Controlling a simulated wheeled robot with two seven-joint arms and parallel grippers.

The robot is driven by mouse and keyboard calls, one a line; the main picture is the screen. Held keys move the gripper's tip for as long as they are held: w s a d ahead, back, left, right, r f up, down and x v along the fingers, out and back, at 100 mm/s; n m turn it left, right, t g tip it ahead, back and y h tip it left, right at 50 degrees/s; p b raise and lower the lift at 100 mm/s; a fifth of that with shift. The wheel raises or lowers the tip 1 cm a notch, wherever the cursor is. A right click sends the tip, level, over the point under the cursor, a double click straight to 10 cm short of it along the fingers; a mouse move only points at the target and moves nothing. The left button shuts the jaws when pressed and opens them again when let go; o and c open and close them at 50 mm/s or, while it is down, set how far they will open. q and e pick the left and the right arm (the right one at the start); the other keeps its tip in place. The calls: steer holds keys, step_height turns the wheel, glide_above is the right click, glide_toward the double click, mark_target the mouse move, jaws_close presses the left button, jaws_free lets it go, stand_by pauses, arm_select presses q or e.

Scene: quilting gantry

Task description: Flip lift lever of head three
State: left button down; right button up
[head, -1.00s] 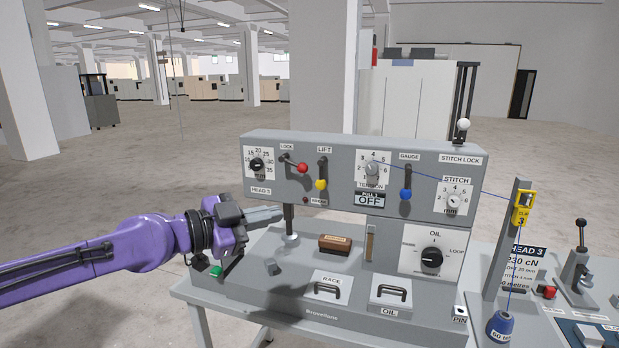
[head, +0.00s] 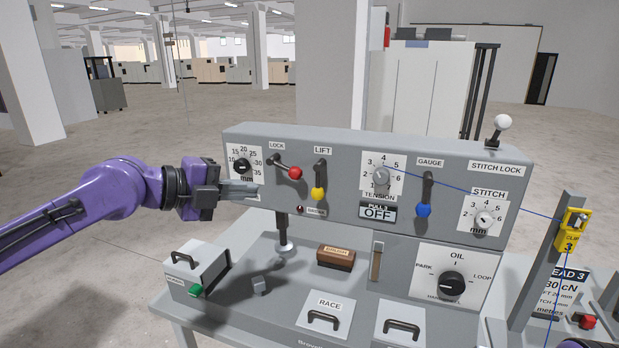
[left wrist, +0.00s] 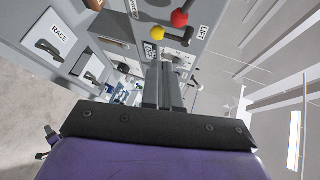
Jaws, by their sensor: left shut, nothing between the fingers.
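The lift lever (head: 319,181) is under the LIFT label on the grey head panel. It hangs down and ends in a yellow knob, which also shows in the left wrist view (left wrist: 187,36). My left gripper (head: 257,191) is shut and empty. Its fingertips are at the panel's left part, below the mm dial, left of the lift lever and apart from its knob. In the left wrist view the shut fingers (left wrist: 164,68) point toward the panel, with the yellow knob beyond their tips.
The red-knobbed lock lever (head: 294,172) is just left of the lift lever. The tension dial (head: 381,176) and the blue-knobbed gauge lever (head: 424,209) are to its right. A thread crosses the panel's right part. Below are a brown block (head: 336,259) and the race handle (head: 324,319).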

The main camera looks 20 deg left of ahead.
arm_select(q)
steer(key=p, duration=0.4)
glide_toward(318, 183)
steer(key=f+x, duration=0.1)
steer(key=x, duration=0.5)
steer(key=shift+w+a, duration=0.1)
steer(key=shift+w, duration=0.05)
steer(key=shift+a, duration=0.1)
